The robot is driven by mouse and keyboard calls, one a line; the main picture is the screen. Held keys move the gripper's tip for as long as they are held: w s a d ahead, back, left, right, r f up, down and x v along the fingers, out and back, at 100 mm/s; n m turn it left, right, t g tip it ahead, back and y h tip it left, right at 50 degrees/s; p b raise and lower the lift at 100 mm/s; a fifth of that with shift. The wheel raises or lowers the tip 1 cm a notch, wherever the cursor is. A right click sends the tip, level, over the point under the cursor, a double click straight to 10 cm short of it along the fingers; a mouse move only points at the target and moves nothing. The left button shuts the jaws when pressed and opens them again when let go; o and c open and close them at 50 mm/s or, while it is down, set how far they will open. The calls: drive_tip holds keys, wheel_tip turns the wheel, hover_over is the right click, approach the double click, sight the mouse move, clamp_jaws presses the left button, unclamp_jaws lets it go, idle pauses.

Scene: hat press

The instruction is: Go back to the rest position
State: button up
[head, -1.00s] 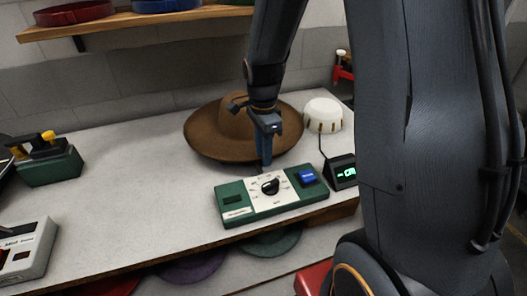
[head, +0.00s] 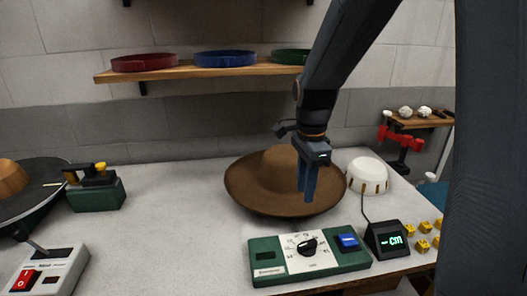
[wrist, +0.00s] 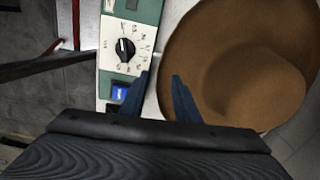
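My gripper (head: 307,183) points down in front of the brown hat (head: 252,186), above the table. In the wrist view its two blue fingers (wrist: 160,88) stand apart with nothing between them. The hat (wrist: 265,60) lies beside the fingers there, brim down. A green control box (head: 262,252) with a white dial panel, a black knob (head: 307,246) and a blue button (head: 348,241) sits below and in front of the gripper. The fingers are apart from the box and appear clear of the hat.
A grey switch box (head: 50,270) and a green-based device (head: 96,193) are at left. A shelf (head: 180,72) holds coloured bands. The table's middle left is clear.

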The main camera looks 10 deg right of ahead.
drive_tip(key=s+f+n, duration=0.1)
drive_tip(key=s+n, duration=0.3)
drive_tip(key=n, duration=0.1)
drive_tip(key=s+f+n, duration=0.2)
drive_tip(key=s+n, duration=0.2)
drive_tip(key=n, duration=0.2)
drive_tip(key=s+a+f+n+t, duration=0.1)
drive_tip(key=s+n, duration=0.3)
drive_tip(key=n, duration=0.2)
drive_tip(key=shift+f, duration=0.3)
idle(1.3)
